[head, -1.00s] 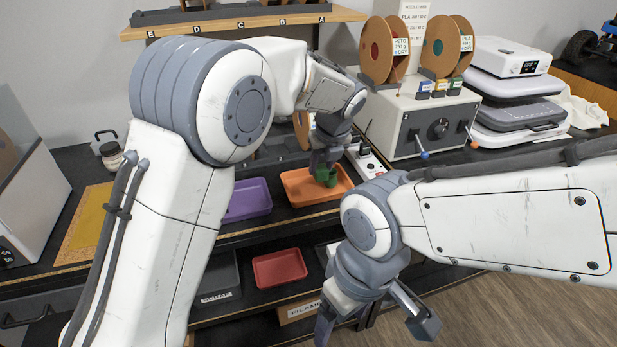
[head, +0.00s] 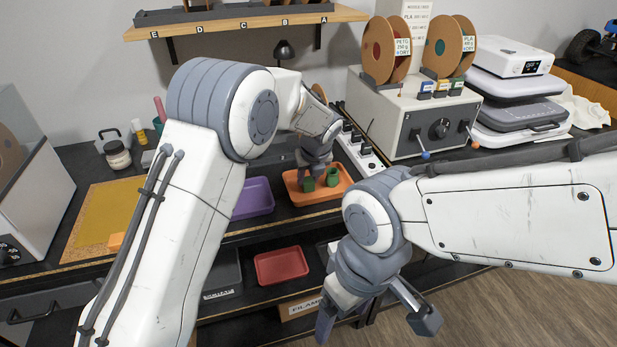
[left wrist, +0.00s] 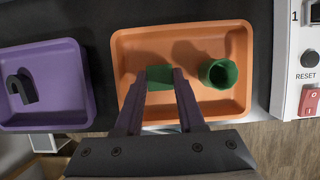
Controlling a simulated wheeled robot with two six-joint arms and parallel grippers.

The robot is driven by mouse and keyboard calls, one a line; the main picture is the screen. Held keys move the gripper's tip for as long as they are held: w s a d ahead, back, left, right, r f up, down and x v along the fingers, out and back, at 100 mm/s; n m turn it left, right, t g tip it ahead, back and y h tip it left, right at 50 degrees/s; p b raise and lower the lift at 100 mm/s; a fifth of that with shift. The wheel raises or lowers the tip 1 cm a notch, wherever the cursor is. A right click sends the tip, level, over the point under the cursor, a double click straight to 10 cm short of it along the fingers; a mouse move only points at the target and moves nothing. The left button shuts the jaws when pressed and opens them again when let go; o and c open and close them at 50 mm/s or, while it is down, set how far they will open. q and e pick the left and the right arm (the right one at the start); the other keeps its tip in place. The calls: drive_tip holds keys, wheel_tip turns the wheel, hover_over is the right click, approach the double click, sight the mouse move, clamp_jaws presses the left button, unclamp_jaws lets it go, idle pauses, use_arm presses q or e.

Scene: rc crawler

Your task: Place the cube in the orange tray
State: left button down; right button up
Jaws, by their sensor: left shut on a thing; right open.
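The orange tray (head: 322,201) stands on the bench in the head view, and it fills the middle of the left wrist view (left wrist: 126,107). My left gripper (head: 308,180) is shut on the green cube (left wrist: 159,73) inside the tray's outline, left of centre. The cube also shows in the head view (head: 308,185). Whether it touches the tray floor I cannot tell. A hollow green cylinder (left wrist: 219,73) stands in the tray to the right of the cube, apart from it. My right gripper (head: 376,322) is open and empty, low in front of the bench.
A purple tray (left wrist: 77,112) holding a dark hooked part (left wrist: 22,87) lies left of the orange tray. A white switch panel (left wrist: 288,95) is close on the right. A red tray (head: 281,267) sits on the lower shelf. A grey control box (head: 405,125) stands behind.

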use_arm(q)
drive_tip(key=c, duration=0.5)
unclamp_jaws()
drive_tip(key=shift+f, duration=0.15)
drive_tip(key=shift+r, duration=0.4)
drive_tip(key=v, duration=1.1)
drive_tip(key=s+a+f+n+g, duration=0.1)
drive_tip(key=s+n, duration=0.7)
drive_tip(key=s, duration=0.3)
drive_tip(key=s+a+f+n+g+h, duration=0.1)
drive_tip(key=s+a+n+g, duration=0.1)
drive_tip(key=s+n, duration=0.6)
drive_tip(key=s+a+f+n+g+h, duration=0.1)
drive_tip(key=s+a+f+n, duration=0.1)
drive_tip(key=s+n, duration=0.7)
drive_tip(key=shift+s+a, duration=0.15)
drive_tip(key=shift+s, duration=3.55)
